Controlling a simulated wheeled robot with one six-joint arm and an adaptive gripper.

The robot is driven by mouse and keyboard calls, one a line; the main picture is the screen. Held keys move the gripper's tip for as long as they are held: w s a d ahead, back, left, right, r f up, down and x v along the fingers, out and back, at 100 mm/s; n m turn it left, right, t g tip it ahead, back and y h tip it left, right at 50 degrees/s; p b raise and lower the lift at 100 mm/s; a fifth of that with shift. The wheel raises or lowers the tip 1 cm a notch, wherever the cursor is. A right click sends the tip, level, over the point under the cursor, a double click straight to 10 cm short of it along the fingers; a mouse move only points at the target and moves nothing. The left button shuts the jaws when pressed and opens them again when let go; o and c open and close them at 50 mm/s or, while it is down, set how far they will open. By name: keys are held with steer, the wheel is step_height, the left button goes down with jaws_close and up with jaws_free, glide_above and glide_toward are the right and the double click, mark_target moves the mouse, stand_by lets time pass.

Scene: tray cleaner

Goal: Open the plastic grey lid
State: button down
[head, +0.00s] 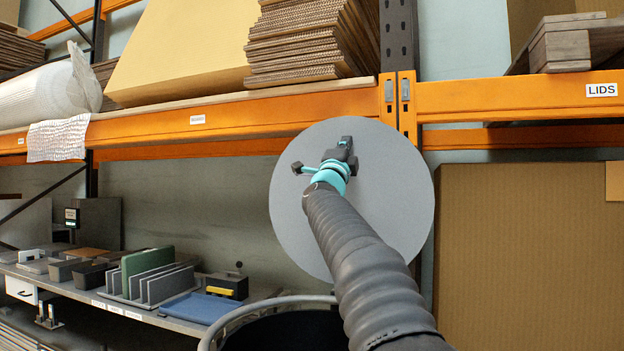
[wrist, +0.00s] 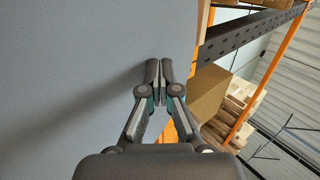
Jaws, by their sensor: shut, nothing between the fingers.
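The grey lid (head: 400,190) is a flat round disc. In the head view it stands steeply raised, well above the rim of a dark round bin (head: 232,317). The bin's mouth is uncovered and its inside looks black. My arm hides part of the lid's lower right, and I cannot tell how lid and bin are joined. My gripper (head: 342,152) is in front of the lid's upper middle. In the wrist view the gripper (wrist: 160,72) is shut and empty, with its fingertips close to the lid's grey face (wrist: 70,70). I cannot tell whether they touch it.
Orange shelving (head: 250,128) crosses behind the lid, with stacked cardboard (head: 305,45) above. A lower shelf at left holds a grey rack (head: 150,285), a blue tray (head: 203,307) and small boxes. A large brown carton (head: 530,250) stands at right.

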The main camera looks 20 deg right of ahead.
stand_by(0.4)
steer(key=s+a+b, duration=0.3)
steer(key=s+a, duration=0.5)
steer(key=s, duration=0.3)
steer(key=shift+s+a+r, duration=0.15)
steer(key=shift+r, duration=0.05)
